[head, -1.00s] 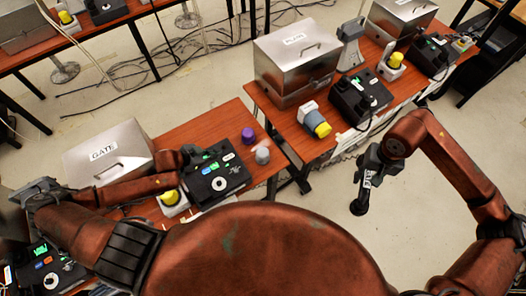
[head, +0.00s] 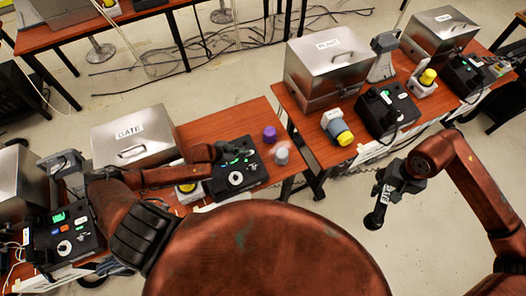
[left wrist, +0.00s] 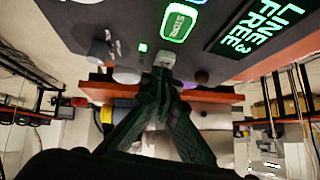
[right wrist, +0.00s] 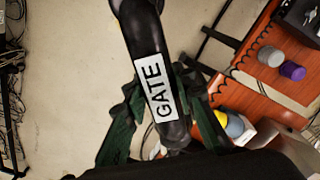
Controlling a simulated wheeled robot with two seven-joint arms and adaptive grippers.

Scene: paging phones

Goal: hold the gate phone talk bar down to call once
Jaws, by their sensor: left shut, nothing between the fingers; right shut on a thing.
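The gate phone (head: 222,186) is a black desk unit with green lit keys and a white dial, on the wooden table beside the silver GATE box (head: 130,152). My left gripper (head: 218,152) is shut and empty at the phone's upper left. In the left wrist view, its fingertips (left wrist: 163,72) meet at a small pale key (left wrist: 164,58); I cannot tell whether they touch or press it. A green STORE key (left wrist: 179,21) and a display (left wrist: 245,27) reading LINE 3 FREE show there. My right gripper (right wrist: 150,112) is shut on the black handset (right wrist: 142,30) labelled GATE, held over the floor.
A purple knob (head: 269,134) and a grey knob (head: 281,155) stand right of the phone. A yellow-topped device (head: 187,187) is close to its left. Another phone (head: 388,108) and silver box (head: 328,70) are on the right table. Open floor lies under my right gripper.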

